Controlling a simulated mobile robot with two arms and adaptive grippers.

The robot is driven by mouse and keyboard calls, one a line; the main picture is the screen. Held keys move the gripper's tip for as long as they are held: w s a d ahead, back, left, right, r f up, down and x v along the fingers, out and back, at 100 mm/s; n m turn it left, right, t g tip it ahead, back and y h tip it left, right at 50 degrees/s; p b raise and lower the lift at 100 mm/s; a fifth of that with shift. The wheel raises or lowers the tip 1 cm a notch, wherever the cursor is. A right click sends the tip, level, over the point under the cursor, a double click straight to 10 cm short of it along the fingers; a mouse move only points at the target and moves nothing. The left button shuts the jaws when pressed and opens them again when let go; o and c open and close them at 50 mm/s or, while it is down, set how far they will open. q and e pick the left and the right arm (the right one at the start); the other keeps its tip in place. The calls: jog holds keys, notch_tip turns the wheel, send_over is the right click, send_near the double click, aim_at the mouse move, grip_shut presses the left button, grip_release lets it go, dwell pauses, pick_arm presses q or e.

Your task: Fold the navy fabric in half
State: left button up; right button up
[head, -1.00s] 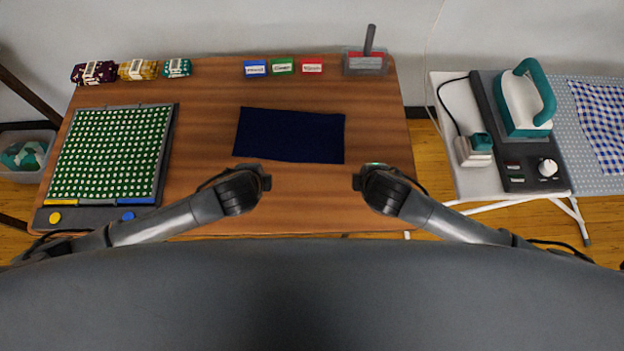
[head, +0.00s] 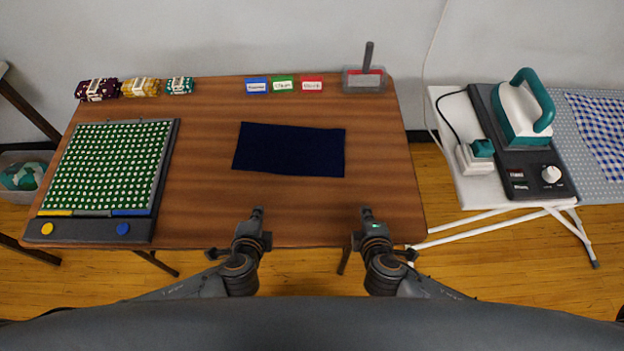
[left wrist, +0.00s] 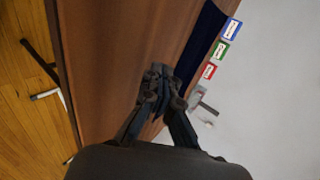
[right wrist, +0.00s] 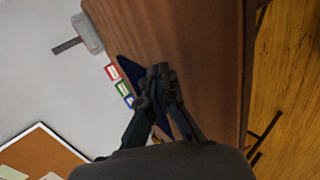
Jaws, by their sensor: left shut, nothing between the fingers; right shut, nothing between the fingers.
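The navy fabric (head: 289,150) lies flat on the wooden table as a wide dark rectangle, its long side running left to right. It also shows partly in the left wrist view (left wrist: 203,40) and in the right wrist view (right wrist: 130,69), where my grippers hide some of it. My left gripper (head: 257,211) is shut and empty at the table's front edge, in front of the fabric's left part. My right gripper (head: 366,211) is shut and empty at the front edge, a little right of the fabric's right end. Neither gripper touches the fabric.
A green dotted board (head: 108,168) lies at the left of the table (head: 210,190). Rolled fabric bundles (head: 140,88), coloured labels (head: 283,85) and a grey container (head: 364,83) line the back edge. An iron (head: 524,108) stands to the right. Table around the fabric is clear.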

pick_arm(q)
jog(key=o, duration=0.8)
pick_arm(e)
jog(key=o, duration=0.8)
pick_arm(q)
jog(key=shift+r, duration=0.1)
pick_arm(e)
jog(key=shift+r, duration=0.1)
pick_arm(q)
jog(key=shift+s+r, duration=0.15)
jog(key=shift+r, duration=0.15)
pick_arm(e)
jog(key=shift+s+r, duration=0.15)
jog(key=shift+r, duration=0.15)
pick_arm(q)
jog(key=s+r, duration=0.4)
jog(key=r, duration=0.1)
jog(key=s+r, duration=0.1)
jog(key=r, duration=0.2)
jog(key=shift+s+r, duration=0.15)
jog(key=shift+s, duration=0.25)
pick_arm(e)
jog(key=s+r, duration=0.4)
jog(key=r, duration=0.1)
jog(key=s+r, duration=0.1)
jog(key=r, duration=0.2)
jog(key=shift+s+r, duration=0.15)
jog(key=shift+s, duration=0.25)
